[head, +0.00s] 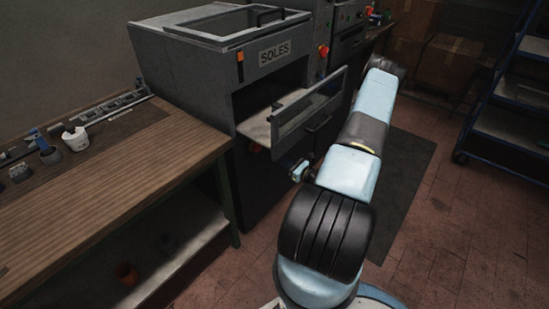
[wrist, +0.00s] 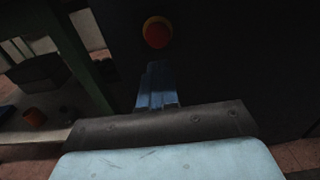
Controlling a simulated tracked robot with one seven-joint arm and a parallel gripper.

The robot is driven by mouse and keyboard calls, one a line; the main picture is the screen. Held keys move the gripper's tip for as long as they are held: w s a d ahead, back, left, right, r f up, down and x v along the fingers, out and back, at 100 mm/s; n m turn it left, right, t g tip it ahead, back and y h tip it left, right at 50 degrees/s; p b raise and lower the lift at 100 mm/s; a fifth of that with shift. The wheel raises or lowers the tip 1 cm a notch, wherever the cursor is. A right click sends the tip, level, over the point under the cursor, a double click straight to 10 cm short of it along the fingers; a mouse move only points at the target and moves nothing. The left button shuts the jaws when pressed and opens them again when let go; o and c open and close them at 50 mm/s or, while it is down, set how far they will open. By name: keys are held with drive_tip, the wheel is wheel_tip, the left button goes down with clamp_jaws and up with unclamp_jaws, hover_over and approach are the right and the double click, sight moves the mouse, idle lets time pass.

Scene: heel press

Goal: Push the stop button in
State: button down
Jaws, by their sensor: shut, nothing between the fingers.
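A round red button (wrist: 158,32) with a yellow-orange ring sits on a dark upright face in the wrist view. My gripper (wrist: 156,70) is shut and empty, its fingers pointing at that face just below the button. The fingertips look apart from the button; the exact gap is hard to judge. In the head view my gripper (head: 298,170) is low in front of the machine marked SOLES (head: 275,52). A small orange-red spot (head: 254,147) shows low on that machine's front. Another red button (head: 323,50) is higher, at its right side.
The machine's glazed door (head: 308,105) stands out above my gripper. A wooden workbench (head: 120,165) is on the left, with an orange pot (head: 127,273) on its lower shelf. Blue shelving (head: 500,125) stands at the right. The floor mat is partly hidden by my arm.

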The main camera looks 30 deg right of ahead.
drive_tip(key=shift+v, duration=1.5)
